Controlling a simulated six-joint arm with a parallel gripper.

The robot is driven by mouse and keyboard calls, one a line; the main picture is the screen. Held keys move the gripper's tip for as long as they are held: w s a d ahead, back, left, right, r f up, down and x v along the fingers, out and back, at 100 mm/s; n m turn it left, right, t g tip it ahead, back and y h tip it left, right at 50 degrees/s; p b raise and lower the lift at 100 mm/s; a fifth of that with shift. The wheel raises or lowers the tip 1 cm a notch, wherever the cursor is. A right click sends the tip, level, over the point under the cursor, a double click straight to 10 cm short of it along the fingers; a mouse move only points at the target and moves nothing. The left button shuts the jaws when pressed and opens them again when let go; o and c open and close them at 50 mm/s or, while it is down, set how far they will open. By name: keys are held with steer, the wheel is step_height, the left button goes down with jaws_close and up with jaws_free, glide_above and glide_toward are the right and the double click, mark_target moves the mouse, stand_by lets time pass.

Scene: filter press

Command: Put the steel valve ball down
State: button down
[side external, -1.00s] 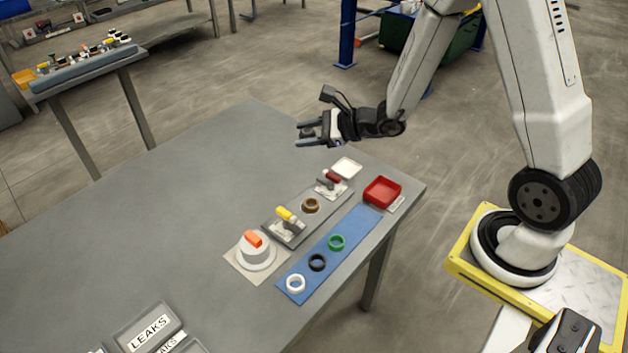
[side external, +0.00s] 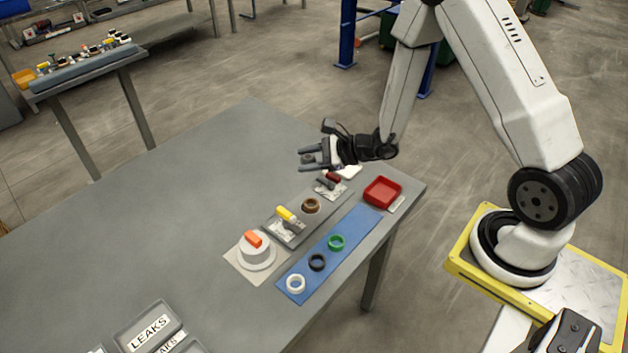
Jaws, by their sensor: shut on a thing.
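My gripper (side external: 304,159) is above the far part of the grey table, with its fingers pointing left. It is shut on the steel valve ball (side external: 309,158), a small dark grey shape between the fingers, too small to show detail. The gripper is a little beyond and above a small fixture with a dark red handle (side external: 332,177). A white dish (side external: 352,171) beside that fixture is partly hidden by my gripper.
A blue mat (side external: 323,262) carries white, black and green rings. A red tray (side external: 382,192) is near the right edge. A white knob fixture (side external: 257,255) stands left.

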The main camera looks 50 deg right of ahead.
steer(key=shift+s+f, duration=0.2)
steer(key=shift+f, duration=1.4)
steer(key=shift+f, duration=0.15)
glide_above(310, 200)
steer(key=s+a, duration=0.1)
steer(key=shift+a+f, duration=0.1)
steer(key=shift+f, duration=2.7)
steer(key=shift+f, duration=1.9)
steer(key=shift+s, duration=0.1)
steer(key=shift+c, duration=1.2)
jaws_free()
steer(key=shift+f, duration=0.2)
